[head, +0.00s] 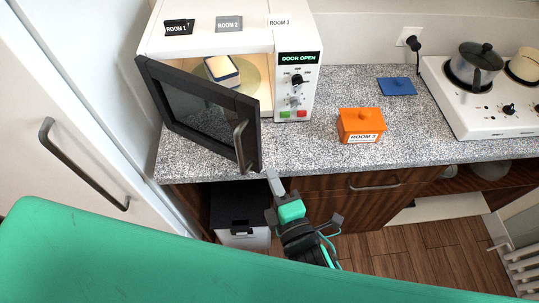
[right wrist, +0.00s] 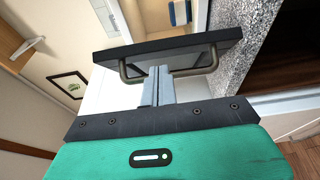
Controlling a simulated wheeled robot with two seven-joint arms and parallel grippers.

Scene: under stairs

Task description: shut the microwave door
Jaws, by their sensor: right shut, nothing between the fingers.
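The white microwave (head: 200,42) stands on the counter with its display reading DOOR OPEN. Its dark-framed door (head: 200,110) is swung open toward me, hinged at the left. The metal handle (head: 240,145) is on the door's outer face near its free edge. My right gripper (head: 272,176) is shut and empty, just right of the door's lower free corner. In the right wrist view, the shut fingers (right wrist: 157,85) point at the door (right wrist: 185,43) and overlap the handle (right wrist: 208,68); contact cannot be told. My left gripper is not in view.
An orange box (head: 361,125) labelled ROOM 3 and a blue lid (head: 396,86) lie on the speckled counter (head: 320,155). A stove (head: 465,105) with pots is at right. A tall white cabinet door (head: 60,120) is at left.

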